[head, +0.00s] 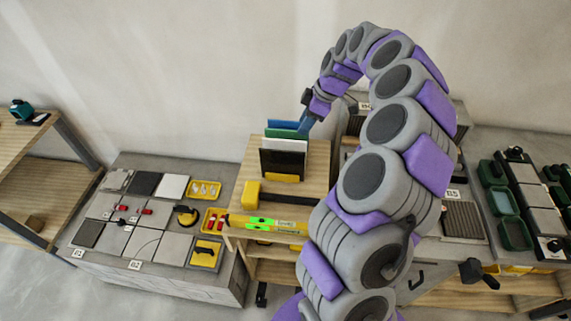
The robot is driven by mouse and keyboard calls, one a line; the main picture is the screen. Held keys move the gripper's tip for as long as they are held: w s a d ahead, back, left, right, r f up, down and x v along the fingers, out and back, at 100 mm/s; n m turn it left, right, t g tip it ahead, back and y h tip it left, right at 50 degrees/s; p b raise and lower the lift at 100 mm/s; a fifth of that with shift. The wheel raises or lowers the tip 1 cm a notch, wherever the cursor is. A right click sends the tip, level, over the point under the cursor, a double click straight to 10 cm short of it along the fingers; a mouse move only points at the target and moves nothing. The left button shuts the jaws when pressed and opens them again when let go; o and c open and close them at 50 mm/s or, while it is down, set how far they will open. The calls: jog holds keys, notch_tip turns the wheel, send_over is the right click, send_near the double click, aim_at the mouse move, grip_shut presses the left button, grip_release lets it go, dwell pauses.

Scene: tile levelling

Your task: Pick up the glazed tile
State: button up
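Upright tiles stand in a rack with a yellow base (281,178) on the wooden shelf top. A black tile (282,161) is at the front, with a pale edge just behind it. A green tile (287,133) and a blue tile (283,124) stand further back. I cannot tell from their look which one is the glazed tile. My gripper (307,112) is at the end of my arched arm, by the right end of the blue and green tiles. It is small and partly hidden, so I cannot tell whether it touches a tile or how far its fingers are apart.
A grey bench (200,281) at left carries laid tiles, red clips and yellow trays (205,190). A yellow block (251,194) and a green-yellow level (268,224) lie on the wooden shelf top. My arm hides much of the middle. Green cases (514,233) stand at right.

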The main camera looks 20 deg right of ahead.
jog(key=b, duration=0.1)
send_over(282, 151)
jog(key=s, duration=0.1)
notch_tip(282, 151, down, 6)
jog(key=f, duration=0.1)
jog(key=d+f, duration=0.1)
jog(key=d+f+b, duration=0.1)
jog(key=f, duration=0.1)
jog(key=shift+w+d, duration=0.2)
jog(key=shift+w, duration=0.05)
jog(key=a+f, duration=0.2)
jog(key=shift+w+a+f+b, duration=0.25)
jog(key=shift+w+a+b, duration=0.1)
jog(key=shift+b, duration=0.05)
jog(key=shift+d+f, duration=0.2)
jog(key=shift+d, duration=0.55)
jog(key=shift+a+b, duration=0.3)
jog(key=shift+a, duration=0.75)
jog(key=shift+d, duration=0.85)
jog(key=c, duration=0.5)
jog(key=shift+a, duration=0.2)
grip_shut()
jog(key=shift+a, duration=0.45)
jog(key=shift+d, duration=0.1)
